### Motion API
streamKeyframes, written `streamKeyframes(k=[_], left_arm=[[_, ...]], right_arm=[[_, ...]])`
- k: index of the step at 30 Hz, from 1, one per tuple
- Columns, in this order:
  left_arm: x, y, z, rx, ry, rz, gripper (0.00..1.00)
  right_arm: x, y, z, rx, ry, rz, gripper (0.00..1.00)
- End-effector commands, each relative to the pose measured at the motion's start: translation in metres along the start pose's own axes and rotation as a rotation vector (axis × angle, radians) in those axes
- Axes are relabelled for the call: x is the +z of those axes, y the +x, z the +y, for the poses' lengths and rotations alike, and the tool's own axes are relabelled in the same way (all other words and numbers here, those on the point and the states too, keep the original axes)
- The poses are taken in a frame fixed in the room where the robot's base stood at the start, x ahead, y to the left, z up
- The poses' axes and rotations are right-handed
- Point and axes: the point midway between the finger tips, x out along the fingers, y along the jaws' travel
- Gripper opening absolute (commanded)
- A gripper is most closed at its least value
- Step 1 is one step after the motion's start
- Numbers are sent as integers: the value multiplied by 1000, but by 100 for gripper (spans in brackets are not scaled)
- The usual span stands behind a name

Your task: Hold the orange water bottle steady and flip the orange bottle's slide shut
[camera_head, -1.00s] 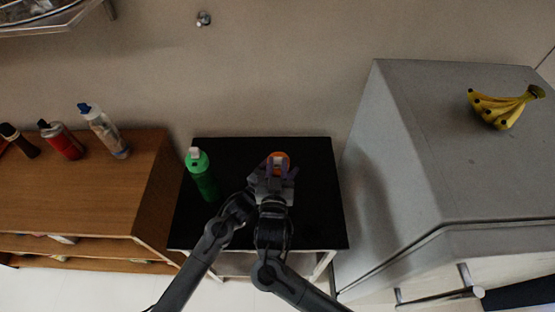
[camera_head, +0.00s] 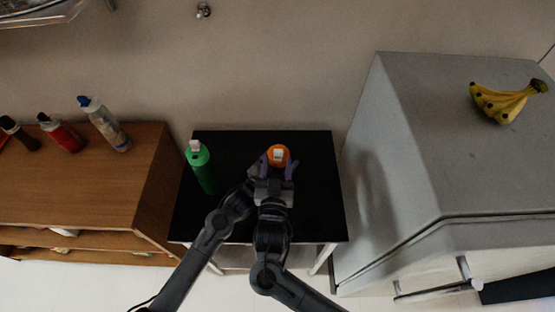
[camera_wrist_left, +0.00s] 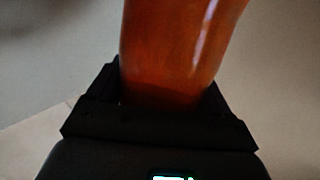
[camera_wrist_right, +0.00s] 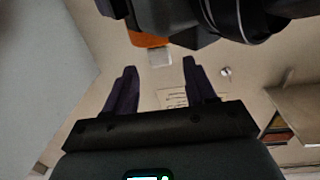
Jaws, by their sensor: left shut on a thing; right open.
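The orange bottle (camera_head: 279,150) stands on the black tabletop, seen from above with a small white piece on its cap. My left gripper (camera_wrist_left: 160,95) is shut on the bottle's orange body, which fills the upper middle of the left wrist view (camera_wrist_left: 175,50). In the head view the left gripper is mostly hidden behind my right arm. My right gripper (camera_head: 277,170) is open and empty beside the cap, on its near side. In the right wrist view its two fingers (camera_wrist_right: 158,88) are apart, with part of the orange bottle (camera_wrist_right: 148,40) and the white piece (camera_wrist_right: 159,57) beyond them.
A green bottle (camera_head: 205,170) with a white top stands left on the black table (camera_head: 315,200). Several other bottles stand on the wooden cabinet (camera_head: 90,180) at the left. A grey fridge (camera_head: 440,150) with bananas (camera_head: 508,101) on top is close on the right.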

Motion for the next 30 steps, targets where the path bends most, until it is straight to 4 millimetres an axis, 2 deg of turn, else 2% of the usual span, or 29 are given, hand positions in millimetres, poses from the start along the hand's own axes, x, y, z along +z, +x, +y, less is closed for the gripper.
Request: streamKeyframes(k=[9, 15, 21, 30], left_arm=[[1, 0, 0, -1, 1, -1, 13], [1, 0, 0, -1, 1, -1, 13], [1, 0, 0, 0, 1, -1, 13], [1, 0, 0, 0, 1, -1, 13]], right_arm=[[2, -59, 0, -1, 3, -5, 55], [1, -85, 0, 0, 1, -3, 55], [0, -96, 0, 1, 1, -2, 55], [0, -97, 0, 0, 0, -1, 55]])
